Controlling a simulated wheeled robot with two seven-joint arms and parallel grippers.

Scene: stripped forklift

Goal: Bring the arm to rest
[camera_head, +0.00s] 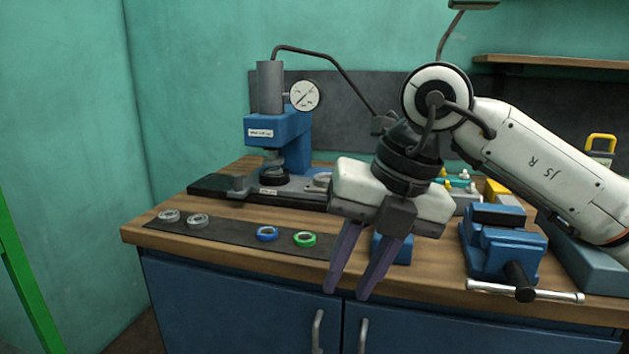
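My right arm comes in from the right, and its gripper (347,290) hangs with its fingers pointing down in front of the workbench's front edge. The two dark fingers are apart with a gap between them, and nothing shows in the gap. The gripper's white body hides part of the bench top (225,247) and the middle of the bench behind it. My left gripper and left arm are not in view.
A blue press (282,135) with a round gauge (306,95) stands at the back. A dark mat (225,233) holds several rings, including a blue one (267,234) and a green one (304,240). A blue vise (503,247) stands right of the gripper. A wooden shelf (555,62) hangs above.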

